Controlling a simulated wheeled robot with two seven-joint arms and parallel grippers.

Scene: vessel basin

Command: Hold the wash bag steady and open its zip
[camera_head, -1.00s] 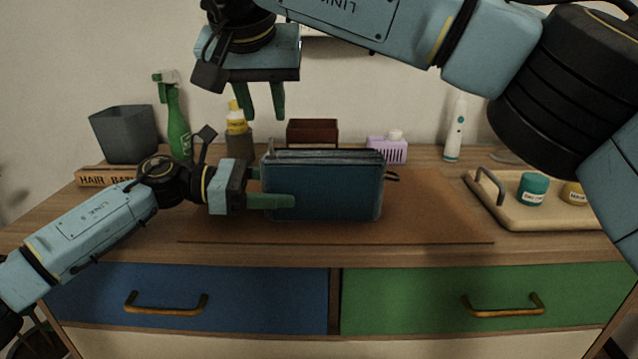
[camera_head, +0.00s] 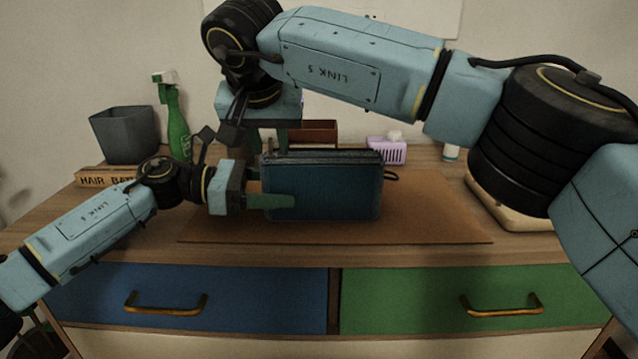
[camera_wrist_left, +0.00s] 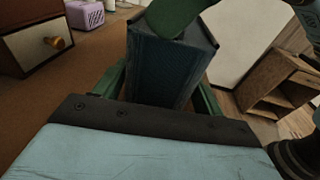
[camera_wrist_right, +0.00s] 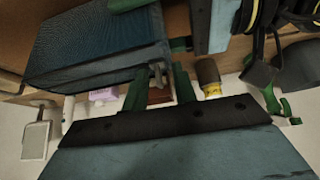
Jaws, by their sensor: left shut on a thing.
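The dark blue wash bag (camera_head: 335,192) stands upright on a brown mat (camera_head: 440,215). My left gripper (camera_head: 268,188) is shut on the bag's left end, one finger on its front face. The bag fills the space between these fingers in the left wrist view (camera_wrist_left: 165,72). My right gripper (camera_head: 270,140) points down at the top left corner of the bag, its fingertips partly hidden. In the right wrist view its fingers stand apart, with the small metal zip pull (camera_wrist_right: 157,76) between them. Contact with the pull cannot be told. The zip looks closed.
A brown box (camera_head: 313,131) and a purple holder (camera_head: 386,150) stand behind the bag. A green spray bottle (camera_head: 177,125) and grey bin (camera_head: 125,135) are at back left. A tray (camera_head: 510,217) at right is largely behind my right arm. The mat's front is clear.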

